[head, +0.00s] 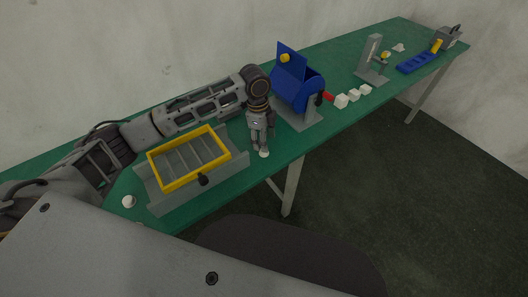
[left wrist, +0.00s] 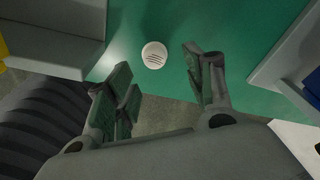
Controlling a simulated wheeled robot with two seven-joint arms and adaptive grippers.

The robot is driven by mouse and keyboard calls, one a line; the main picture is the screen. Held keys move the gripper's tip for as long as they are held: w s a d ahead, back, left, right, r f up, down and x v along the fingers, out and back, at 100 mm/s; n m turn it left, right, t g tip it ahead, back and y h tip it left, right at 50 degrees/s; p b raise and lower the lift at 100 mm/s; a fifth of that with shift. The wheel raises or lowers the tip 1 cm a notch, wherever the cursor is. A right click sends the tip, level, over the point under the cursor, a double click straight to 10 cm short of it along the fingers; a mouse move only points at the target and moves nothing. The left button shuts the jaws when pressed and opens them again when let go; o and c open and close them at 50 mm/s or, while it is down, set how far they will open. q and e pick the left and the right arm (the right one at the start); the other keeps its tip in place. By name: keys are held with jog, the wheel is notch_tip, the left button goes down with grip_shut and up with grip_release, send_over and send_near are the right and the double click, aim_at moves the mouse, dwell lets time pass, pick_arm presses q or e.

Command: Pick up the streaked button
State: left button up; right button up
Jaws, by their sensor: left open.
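The streaked button (left wrist: 154,55) is a small white disc with dark streaks, lying on the green table near its front edge in the left wrist view. It also shows as a white spot just below my gripper in the head view (head: 264,154). My left gripper (left wrist: 160,88) is open and empty, pointing down over the table edge, with the button just beyond and between its fingertips. In the head view my left gripper (head: 259,147) hangs over the button between the yellow-framed tray and the blue machine. My right gripper is not in view.
A yellow-framed tray with slots (head: 222,155) sits left of my gripper on a grey holder. A blue machine (head: 297,92) on a grey stand is at the right. Another white disc (head: 128,201) lies at the near left.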

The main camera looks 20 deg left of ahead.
pick_arm(q)
jog(key=f, duration=0.3)
jog(key=shift+s+a+f, duration=0.1)
jog(key=shift+s+f, duration=0.25)
jog(key=shift+f, duration=0.45)
jog(key=c, duration=0.8)
jog(key=shift+r, duration=0.1)
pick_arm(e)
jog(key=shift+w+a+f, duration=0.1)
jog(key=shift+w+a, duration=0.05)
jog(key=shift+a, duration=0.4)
